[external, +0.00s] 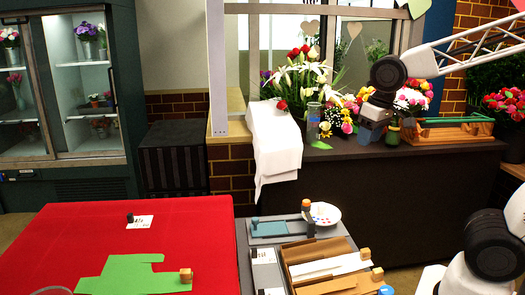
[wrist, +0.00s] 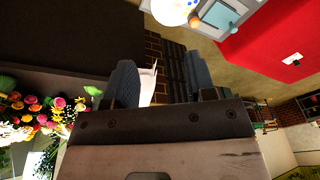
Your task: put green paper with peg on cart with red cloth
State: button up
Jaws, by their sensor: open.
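A green paper (external: 125,277) lies on the red cloth (external: 190,225) covering the cart at the lower left of the external view. A small wooden peg (external: 186,275) sits at the paper's right end. The red cloth also shows at the upper right of the wrist view (wrist: 262,42), but the paper is not visible there. My gripper (external: 370,128) is high over the dark counter in the external view, far from the paper. In the wrist view, its two fingers (wrist: 163,82) are apart, with nothing visible held between them.
Beside the cart, a grey table holds a teal tool (external: 285,229), an orange-topped item (external: 308,212), a white bowl (external: 323,213) and a wooden tray (external: 318,246) of papers. A small black object (external: 130,217) and white card (external: 140,222) lie on the cloth. Flowers crowd the counter (external: 340,150).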

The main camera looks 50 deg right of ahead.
jog(key=s+d+f+n, duration=0.1)
jog(key=s+d+f, duration=0.2)
jog(key=s+d, duration=0.2)
jog(key=s, duration=0.3)
jog(key=shift+s+d+n, duration=0.25)
jog(key=shift+n, duration=0.05)
dwell(0.9)
